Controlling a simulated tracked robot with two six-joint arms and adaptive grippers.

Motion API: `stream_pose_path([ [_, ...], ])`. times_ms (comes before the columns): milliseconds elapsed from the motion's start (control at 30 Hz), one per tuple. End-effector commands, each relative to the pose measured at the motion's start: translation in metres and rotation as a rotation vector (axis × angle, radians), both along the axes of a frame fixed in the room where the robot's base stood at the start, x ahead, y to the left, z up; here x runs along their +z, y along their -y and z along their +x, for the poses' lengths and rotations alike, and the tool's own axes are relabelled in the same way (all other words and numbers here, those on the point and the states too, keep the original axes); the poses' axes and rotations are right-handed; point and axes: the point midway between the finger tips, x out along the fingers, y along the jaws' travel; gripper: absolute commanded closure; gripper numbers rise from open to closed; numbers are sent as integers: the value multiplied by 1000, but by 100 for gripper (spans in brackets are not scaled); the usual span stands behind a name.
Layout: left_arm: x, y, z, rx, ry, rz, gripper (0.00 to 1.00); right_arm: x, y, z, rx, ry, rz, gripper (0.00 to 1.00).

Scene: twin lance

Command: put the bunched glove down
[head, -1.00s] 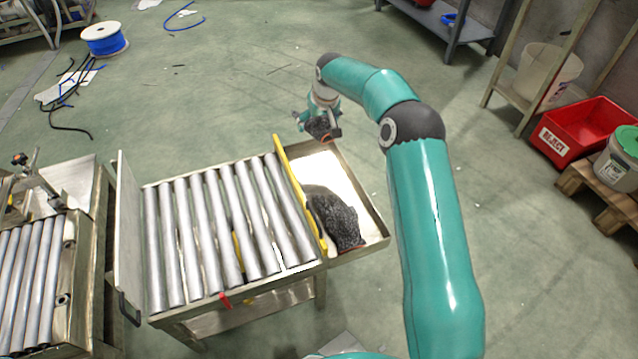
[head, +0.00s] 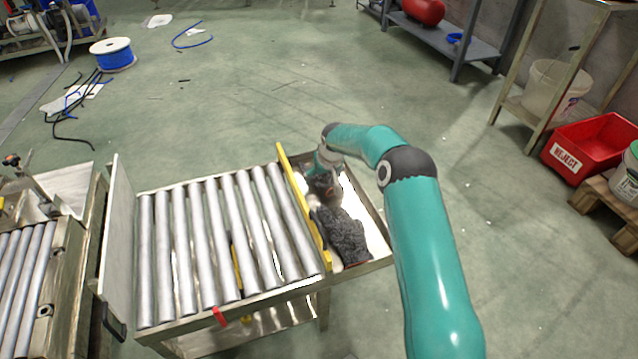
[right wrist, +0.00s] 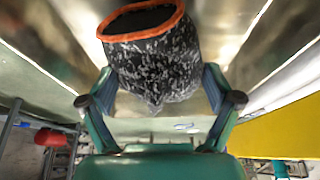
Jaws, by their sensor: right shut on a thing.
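My right gripper (head: 324,180) is over the far part of the shallow metal tray (head: 378,238) at the right end of the roller table. It is shut on a bunched glove (head: 325,188), dark speckled grey. In the right wrist view the held glove (right wrist: 155,60) sits between the fingers of the right gripper (right wrist: 162,100), its orange-rimmed cuff pointing away. I cannot tell whether it touches the tray floor. My left gripper is not in view.
A yellow bar (head: 303,207) divides the tray from the metal rollers (head: 215,235). The yellow side also shows at right in the right wrist view (right wrist: 280,130). A red reject bin (head: 590,148) stands far right. Bare tray floor shows right of the gloves.

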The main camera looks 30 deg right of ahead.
Motion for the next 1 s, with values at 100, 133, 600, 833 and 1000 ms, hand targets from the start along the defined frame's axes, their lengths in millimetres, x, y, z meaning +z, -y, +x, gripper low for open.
stream_pose_path([
  [100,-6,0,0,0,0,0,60,-12,0,0,0,0,0,40],
  [133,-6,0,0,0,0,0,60,-13,0,0,0,1,0,40],
  [600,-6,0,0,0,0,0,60,-13,-1,1,2,1,-1,0],
  [833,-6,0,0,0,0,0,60,-13,-1,1,2,1,-1,0],
  [1000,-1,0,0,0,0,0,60,-2,-1,-1,2,2,-1,0],
])
